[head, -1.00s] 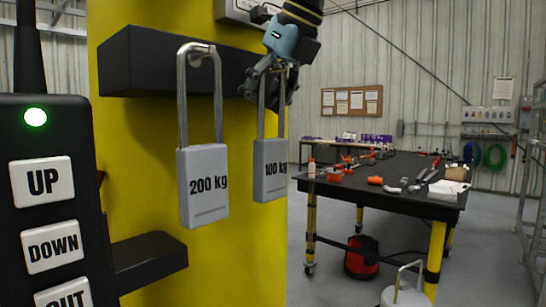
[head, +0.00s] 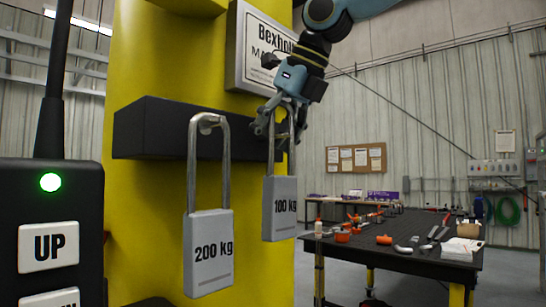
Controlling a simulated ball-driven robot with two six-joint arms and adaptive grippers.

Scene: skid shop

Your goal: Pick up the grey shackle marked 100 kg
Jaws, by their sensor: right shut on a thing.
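The grey shackle marked 100 kg (head: 280,210) hangs upright in the head view, just right of the black bracket (head: 155,133) on the yellow column. My right gripper (head: 283,122) is shut on the top of its metal loop, coming from above. The fingers partly hide the loop, and I cannot tell whether it still touches a peg. A second grey shackle, marked 200 kg (head: 209,255), hangs by its loop from the bracket to the left, apart from the first. My left gripper is not in view.
A black control box (head: 50,225) with a green light and an UP button fills the left edge. A white sign (head: 262,48) is on the yellow column (head: 135,70) behind my gripper. A black workbench (head: 400,250) with tools stands at the right, farther back.

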